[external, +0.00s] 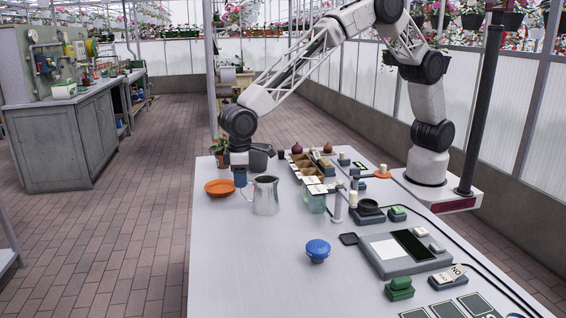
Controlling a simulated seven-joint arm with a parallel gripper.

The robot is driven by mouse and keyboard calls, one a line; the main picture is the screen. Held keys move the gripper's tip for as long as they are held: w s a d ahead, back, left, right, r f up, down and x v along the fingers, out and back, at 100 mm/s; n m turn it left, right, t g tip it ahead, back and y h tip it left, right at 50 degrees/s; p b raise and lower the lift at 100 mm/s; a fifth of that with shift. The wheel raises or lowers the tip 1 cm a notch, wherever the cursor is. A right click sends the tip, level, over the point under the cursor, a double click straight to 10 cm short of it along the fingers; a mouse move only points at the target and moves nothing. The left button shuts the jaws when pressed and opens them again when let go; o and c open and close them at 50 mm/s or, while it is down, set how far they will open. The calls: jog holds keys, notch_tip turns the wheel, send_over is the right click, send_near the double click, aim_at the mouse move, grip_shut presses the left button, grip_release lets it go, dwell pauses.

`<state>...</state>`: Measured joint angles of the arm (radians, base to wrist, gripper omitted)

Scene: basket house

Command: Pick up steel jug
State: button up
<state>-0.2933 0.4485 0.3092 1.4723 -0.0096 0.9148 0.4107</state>
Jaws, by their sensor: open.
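The steel jug (266,197) stands upright on the white table, in the left part of its far half. Its handle is on the left side. My gripper (241,180) points down, just left of and behind the jug, close to the handle side. It is open. The fingertips are small in this view, and I cannot tell whether they touch the jug or whether anything is between them.
An orange dish (219,187) lies left of the jug. A greenish glass container (314,201) and a sectioned tray (296,168) are to its right. A blue round object (318,249) sits in front. The table's left front (235,275) is clear.

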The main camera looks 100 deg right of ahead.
jog(key=shift+f, duration=0.15)
jog(key=shift+a+f, duration=0.1)
jog(key=shift+f, duration=2.4)
jog(key=shift+c, duration=0.4)
grip_shut()
